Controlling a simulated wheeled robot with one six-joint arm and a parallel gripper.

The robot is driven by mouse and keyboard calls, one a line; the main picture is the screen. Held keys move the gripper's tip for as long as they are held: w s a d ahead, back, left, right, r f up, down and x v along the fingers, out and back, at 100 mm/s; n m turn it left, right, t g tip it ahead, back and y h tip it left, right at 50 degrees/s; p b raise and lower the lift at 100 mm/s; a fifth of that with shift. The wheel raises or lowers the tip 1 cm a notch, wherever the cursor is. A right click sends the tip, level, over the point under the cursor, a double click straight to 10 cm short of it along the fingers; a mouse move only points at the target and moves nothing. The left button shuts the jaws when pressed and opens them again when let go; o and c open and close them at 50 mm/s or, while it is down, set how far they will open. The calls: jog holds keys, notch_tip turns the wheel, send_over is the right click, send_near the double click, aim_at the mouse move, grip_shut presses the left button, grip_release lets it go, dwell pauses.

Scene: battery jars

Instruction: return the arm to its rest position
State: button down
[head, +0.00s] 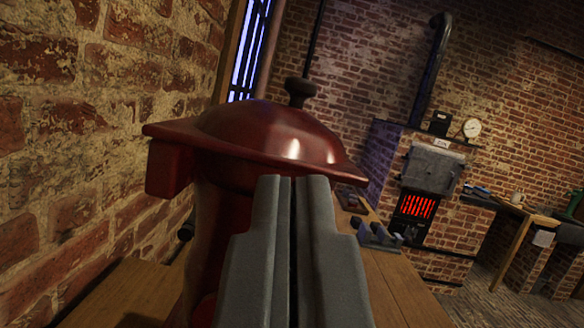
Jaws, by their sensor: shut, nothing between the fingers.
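My gripper (293,182) is in the lower middle of the head view, its two grey fingers pressed together with nothing between them. Directly beyond it stands a dark red jar (206,225) with a domed red lid (262,130) and a black knob (299,92) on top. The fingertips overlap the lid's front rim in the picture; I cannot tell whether they touch it. The fingers hide part of the jar's body.
The jar stands on a wooden bench (398,290) close to a brick wall (70,130) at left. Small dark blocks (377,236) lie on the bench to the right. Farther off are a brick stove (428,178) with a glowing grate and another wooden table (529,213).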

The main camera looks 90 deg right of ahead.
jog(key=s+a+f+n+t+y, duration=0.1)
jog(key=s+f+n+t+y, duration=0.5)
jog(key=s+f+n+y, duration=0.45)
jog(key=s+a+r+n+t+y, duration=0.1)
jog(key=s+a+n+t+y, duration=0.2)
jog(key=s+a+t+y, duration=0.6)
jog(key=s+a+y, duration=0.2)
jog(key=s+a, duration=0.1)
jog(key=s, duration=0.1)
jog(key=shift+r, duration=0.2)
dwell(1.2)
